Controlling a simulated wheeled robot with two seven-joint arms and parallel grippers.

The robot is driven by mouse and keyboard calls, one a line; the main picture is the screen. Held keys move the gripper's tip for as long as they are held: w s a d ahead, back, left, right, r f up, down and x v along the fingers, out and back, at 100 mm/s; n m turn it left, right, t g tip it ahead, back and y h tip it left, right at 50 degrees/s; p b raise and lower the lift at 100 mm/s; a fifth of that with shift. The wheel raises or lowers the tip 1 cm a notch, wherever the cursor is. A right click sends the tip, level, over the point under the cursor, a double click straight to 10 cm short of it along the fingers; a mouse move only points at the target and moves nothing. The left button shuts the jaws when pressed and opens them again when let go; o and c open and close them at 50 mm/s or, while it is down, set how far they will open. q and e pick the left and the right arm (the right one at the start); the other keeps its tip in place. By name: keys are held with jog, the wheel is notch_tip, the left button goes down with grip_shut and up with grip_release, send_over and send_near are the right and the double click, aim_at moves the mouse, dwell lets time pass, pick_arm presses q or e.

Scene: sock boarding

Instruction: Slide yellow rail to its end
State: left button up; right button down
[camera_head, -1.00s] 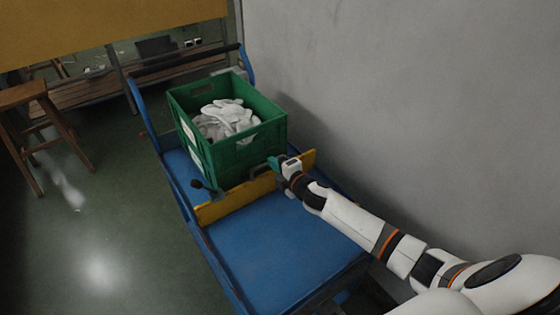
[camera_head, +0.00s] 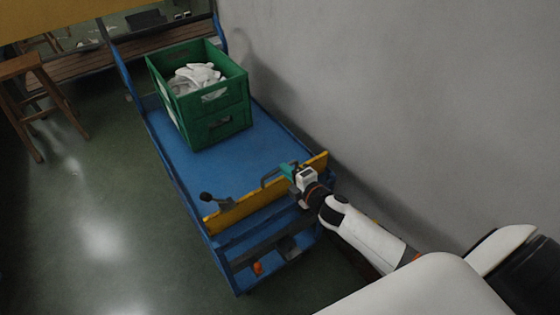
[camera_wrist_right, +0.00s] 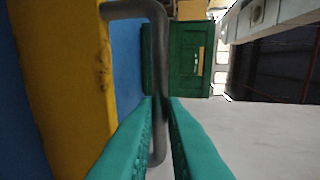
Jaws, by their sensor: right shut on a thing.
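The yellow rail (camera_head: 262,196) lies across the blue cart near its front end, with a stretch of bare deck between it and the crate. A grey bar handle (camera_head: 270,177) stands on the rail, and a dark knob lever (camera_head: 208,197) is at its left end. My right gripper (camera_head: 287,171) is shut on the handle. In the right wrist view, the teal fingers (camera_wrist_right: 160,105) close around the handle (camera_wrist_right: 157,60), with the yellow rail (camera_wrist_right: 65,85) to the left. My left gripper is not in view.
A green crate (camera_head: 219,121) with white socks (camera_head: 194,78) stands on the blue cart (camera_head: 190,164) toward the back. A grey wall (camera_head: 400,110) runs close along the cart's right side. A wooden stool (camera_head: 25,70) stands at left; the floor (camera_head: 90,200) there is clear.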

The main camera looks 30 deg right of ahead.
jog(key=shift+s+f, duration=0.15)
jog(key=shift+s, duration=0.6)
jog(key=c, duration=1.8)
grip_release()
jog(key=shift+s+d, duration=0.1)
pick_arm(q)
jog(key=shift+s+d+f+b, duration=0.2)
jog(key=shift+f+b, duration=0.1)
jog(key=shift+b, duration=0.05)
pick_arm(e)
jog(key=shift+o, duration=0.2)
jog(key=v, duration=1.2)
jog(key=shift+s, duration=0.15)
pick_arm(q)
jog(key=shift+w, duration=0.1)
pick_arm(e)
jog(key=shift+d, duration=0.1)
